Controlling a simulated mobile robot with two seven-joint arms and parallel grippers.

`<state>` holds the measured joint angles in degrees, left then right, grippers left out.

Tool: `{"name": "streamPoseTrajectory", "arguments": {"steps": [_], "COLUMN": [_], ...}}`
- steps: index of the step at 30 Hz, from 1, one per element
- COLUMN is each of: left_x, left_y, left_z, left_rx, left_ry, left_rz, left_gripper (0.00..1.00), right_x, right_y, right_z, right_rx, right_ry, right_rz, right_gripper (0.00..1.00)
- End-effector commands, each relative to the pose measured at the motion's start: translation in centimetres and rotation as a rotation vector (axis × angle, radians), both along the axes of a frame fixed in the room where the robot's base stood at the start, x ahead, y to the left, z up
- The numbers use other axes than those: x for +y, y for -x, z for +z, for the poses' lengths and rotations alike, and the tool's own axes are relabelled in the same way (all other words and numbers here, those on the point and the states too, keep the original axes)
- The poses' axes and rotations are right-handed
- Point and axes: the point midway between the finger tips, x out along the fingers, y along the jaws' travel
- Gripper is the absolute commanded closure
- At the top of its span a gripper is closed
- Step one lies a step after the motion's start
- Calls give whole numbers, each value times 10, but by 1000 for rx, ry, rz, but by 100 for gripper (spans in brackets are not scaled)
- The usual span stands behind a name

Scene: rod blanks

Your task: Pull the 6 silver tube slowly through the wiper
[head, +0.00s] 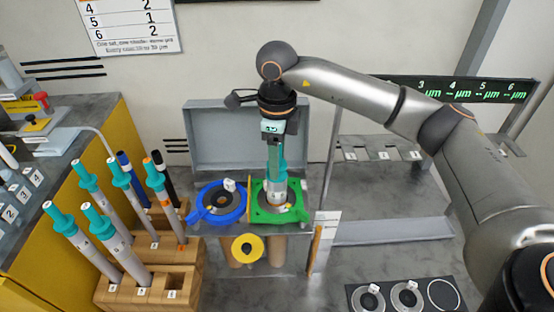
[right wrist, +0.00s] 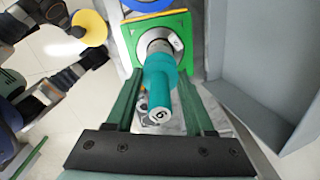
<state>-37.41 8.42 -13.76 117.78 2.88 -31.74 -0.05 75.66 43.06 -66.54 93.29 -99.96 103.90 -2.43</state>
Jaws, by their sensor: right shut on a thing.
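The silver tube with a teal top, marked 6 in the right wrist view (right wrist: 160,85), stands upright at the green square wiper plate (head: 257,212). Its silver lower part (head: 276,190) meets the plate's round grey opening. Whatever lies below the plate is hidden. My right gripper (head: 275,150) comes from above and is shut on the tube's teal top. Its green fingers stand on both sides of the teal top in the right wrist view. The green plate also shows there (right wrist: 182,25). My left gripper cannot be made out in either view.
A blue ring plate (head: 233,212) sits just left of the green one, and a yellow ring (head: 246,248) is in front. Several teal-topped tubes stand in a wooden rack (head: 150,290) at left. A grey panel (head: 235,125) stands behind. A dark plate with round seats (head: 443,294) lies front right.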

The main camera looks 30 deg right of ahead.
Motion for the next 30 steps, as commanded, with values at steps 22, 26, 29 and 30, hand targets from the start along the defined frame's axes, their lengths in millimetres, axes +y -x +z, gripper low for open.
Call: {"name": "streamPoseTrajectory", "arguments": {"steps": [22,26,29,30], "left_x": [-5,-6,-7,-7], "left_y": [-2,-3,-3,-3], "left_z": [28,32,34,35], "left_rx": [2,2,2,2], "left_ry": [7,9,9,9], "left_rz": [-4,-5,-5,-6], "left_gripper": [56,56,56,56], "right_x": [0,0,0,0], "right_y": [0,0,0,0], "right_z": [48,56,60,61], "right_rx": [-1,-1,-1,-1], "right_ry": [1,0,0,0], "right_rz": [0,0,0,0], "right_gripper": [100,100,100,100]}}
